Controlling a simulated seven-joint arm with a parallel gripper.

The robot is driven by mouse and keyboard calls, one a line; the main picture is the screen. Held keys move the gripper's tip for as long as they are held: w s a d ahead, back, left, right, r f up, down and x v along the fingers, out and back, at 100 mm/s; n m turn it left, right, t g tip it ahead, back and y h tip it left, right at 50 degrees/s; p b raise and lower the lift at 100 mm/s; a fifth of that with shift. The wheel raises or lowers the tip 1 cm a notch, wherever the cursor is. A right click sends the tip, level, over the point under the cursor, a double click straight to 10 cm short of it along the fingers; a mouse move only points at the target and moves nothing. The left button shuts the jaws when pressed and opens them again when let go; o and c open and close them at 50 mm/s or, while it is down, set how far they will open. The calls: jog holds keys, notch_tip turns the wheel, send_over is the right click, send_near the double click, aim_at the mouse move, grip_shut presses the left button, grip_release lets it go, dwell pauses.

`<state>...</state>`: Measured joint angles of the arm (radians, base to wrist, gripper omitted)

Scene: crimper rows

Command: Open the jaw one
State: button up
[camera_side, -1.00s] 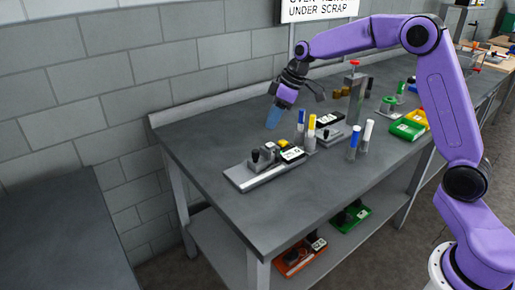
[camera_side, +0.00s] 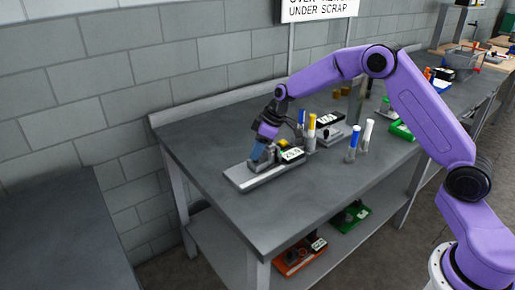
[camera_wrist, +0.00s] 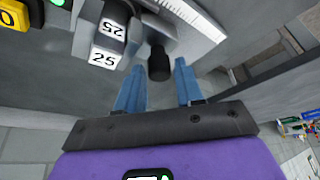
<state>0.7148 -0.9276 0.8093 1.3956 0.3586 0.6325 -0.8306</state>
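The nearest crimper fixture (camera_side: 247,181) is a pale grey block near the bench's left front, with a dark-edged white label box (camera_side: 292,155). My gripper (camera_side: 258,155) points down at its left part with blue fingers. In the wrist view my gripper (camera_wrist: 160,66) is open. A black round knob (camera_wrist: 158,64) sits at the gap between the fingertips, with no clear grip on it. Beside it is a grey block marked "25" (camera_wrist: 104,58). A white scale strip (camera_wrist: 195,18) lies along the fixture. Which part is jaw one, I cannot tell.
A second fixture (camera_side: 333,137) stands behind, with blue and yellow cylinders (camera_side: 311,128) between. Blue and white cylinders (camera_side: 366,134) stand to the right. Orange (camera_side: 298,258) and green (camera_side: 350,217) trays sit on the lower shelf. The bench's front left (camera_side: 215,200) is clear.

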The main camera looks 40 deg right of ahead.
grip_shut()
jog(key=shift+a, duration=1.5)
grip_release()
jog(key=shift+r, duration=0.1)
jog(key=v, duration=1.7)
jog(key=shift+r, duration=0.15)
jog(key=shift+s, duration=0.1)
